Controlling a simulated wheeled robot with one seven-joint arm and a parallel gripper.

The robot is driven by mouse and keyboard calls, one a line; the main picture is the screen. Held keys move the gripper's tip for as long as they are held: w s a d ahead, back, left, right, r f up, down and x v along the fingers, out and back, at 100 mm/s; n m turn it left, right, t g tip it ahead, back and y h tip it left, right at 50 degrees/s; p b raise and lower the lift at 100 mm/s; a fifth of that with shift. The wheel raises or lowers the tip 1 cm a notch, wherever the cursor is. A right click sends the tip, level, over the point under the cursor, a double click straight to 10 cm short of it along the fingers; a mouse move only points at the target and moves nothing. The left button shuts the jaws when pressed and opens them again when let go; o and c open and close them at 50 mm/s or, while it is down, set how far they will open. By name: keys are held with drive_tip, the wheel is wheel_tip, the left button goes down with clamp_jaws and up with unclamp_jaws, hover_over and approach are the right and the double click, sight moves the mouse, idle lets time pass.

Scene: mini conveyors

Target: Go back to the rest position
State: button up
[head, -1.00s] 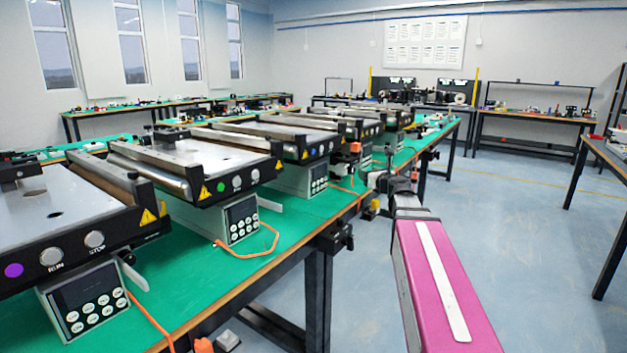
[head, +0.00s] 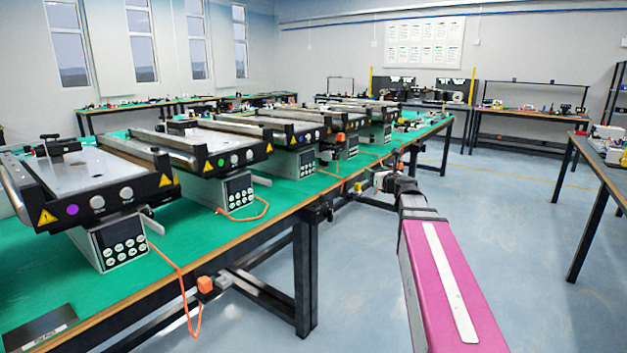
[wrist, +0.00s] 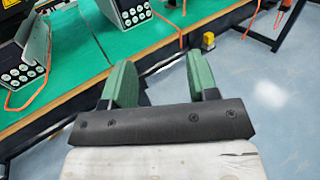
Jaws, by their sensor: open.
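My gripper (wrist: 160,82) shows in the wrist view with its two green fingers spread apart and nothing between them. It hangs in front of the table's front edge, over the floor side. In the head view my pink arm reaches forward from the lower right, to the right of the green table (head: 275,196). The gripper's fingers cannot be made out there.
Several mini conveyors with keypad boxes (head: 121,243) stand along the green table. Orange cables (head: 185,290) hang over its front edge, and clamps (head: 315,211) stick out there. Another table (head: 605,150) stands at the right. The blue-grey floor (head: 500,220) between is clear.

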drive_tip(key=s+a+f+n+g, duration=0.3)
drive_tip(key=f+n, duration=0.3)
drive_tip(key=f, duration=0.1)
drive_tip(key=s+a+f+n+g, duration=0.25)
drive_tip(key=s+f+n, duration=0.2)
drive_tip(key=f, duration=0.35)
drive_tip(key=s+a+f+n+g, duration=0.2)
drive_tip(key=s+f+n+g, duration=0.1)
drive_tip(key=f+n, duration=0.4)
drive_tip(key=s+d+f+n+g+h, duration=0.2)
drive_tip(key=s+f+n+g+h, duration=0.1)
drive_tip(key=s+f+n, duration=0.4)
drive_tip(key=s+d+f+n+g+h, duration=0.1)
drive_tip(key=s+f+n+g+h, duration=0.2)
drive_tip(key=s+f+n+g, duration=0.2)
drive_tip(key=s+f+n, duration=0.2)
drive_tip(key=s+f, duration=0.1)
drive_tip(key=s, duration=0.1)
drive_tip(key=shift+s+d+f+h, duration=0.2)
drive_tip(key=shift+d+f+h, duration=0.05)
drive_tip(key=shift+d+h, duration=0.15)
